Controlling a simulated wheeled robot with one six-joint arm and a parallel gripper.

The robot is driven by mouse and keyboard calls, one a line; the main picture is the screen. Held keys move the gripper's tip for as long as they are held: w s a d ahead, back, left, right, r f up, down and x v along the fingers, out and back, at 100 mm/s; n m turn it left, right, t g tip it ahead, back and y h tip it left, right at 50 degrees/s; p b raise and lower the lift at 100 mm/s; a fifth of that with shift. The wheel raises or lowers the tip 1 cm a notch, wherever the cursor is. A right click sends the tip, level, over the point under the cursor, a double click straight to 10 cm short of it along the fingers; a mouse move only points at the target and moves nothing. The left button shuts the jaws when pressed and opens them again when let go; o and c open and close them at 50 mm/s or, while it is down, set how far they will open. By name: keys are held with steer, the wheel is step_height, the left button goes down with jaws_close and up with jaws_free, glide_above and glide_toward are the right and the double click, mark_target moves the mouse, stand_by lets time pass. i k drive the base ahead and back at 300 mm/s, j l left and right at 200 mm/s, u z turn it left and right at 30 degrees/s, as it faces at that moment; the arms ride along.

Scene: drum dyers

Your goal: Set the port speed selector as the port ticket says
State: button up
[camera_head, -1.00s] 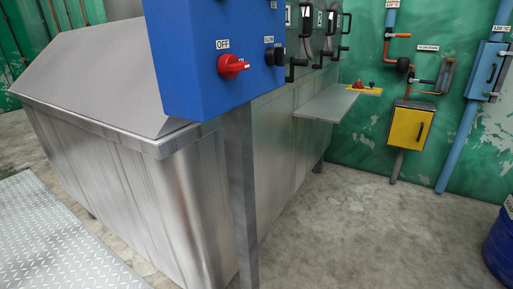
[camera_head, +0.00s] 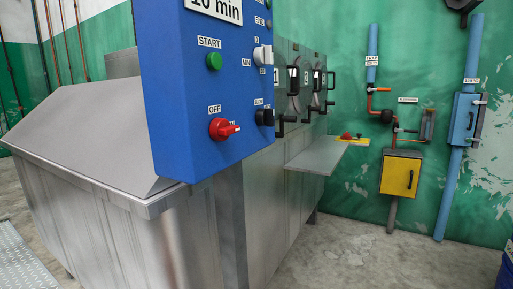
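A blue control panel (camera_head: 180,120) stands close by at the upper left centre. It carries a red knob (camera_head: 223,129) under an OFF label, a green button (camera_head: 214,62) under START, a black knob (camera_head: 264,117) with a small label, and a grey-white knob (camera_head: 262,55) near a MIN label. A sign at its top (camera_head: 214,8) reads "10 min". The small labels by the black and grey-white knobs are too blurred to read surely, so I cannot tell which is the port speed selector. I make out no port ticket. My gripper is not in view.
A large steel vat (camera_head: 90,128) with a sloped lid fills the left. Behind the panel are numbered port doors (camera_head: 294,80) with black handles and a shelf (camera_head: 328,156). A yellow box (camera_head: 400,175) and blue box (camera_head: 465,119) hang by the green wall.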

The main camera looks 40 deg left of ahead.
mark_target(264, 116)
steer(key=i+l+u, duration=0.1)
steer(key=i+l, duration=0.65)
steer(key=l+u, duration=0.1)
steer(key=u, duration=1.75)
steer(key=i+j+z, duration=0.35)
steer(key=j+z, duration=0.15)
steer(key=i+j+z, duration=0.1)
steer(key=j+z, duration=0.15)
steer(key=k+l, duration=0.15)
steer(key=l, duration=0.2)
steer(key=k+l, duration=0.15)
steer(key=l, duration=0.2)
steer(key=k+l+z, duration=0.1)
steer(key=l, duration=0.25)
steer(key=k, duration=0.1)
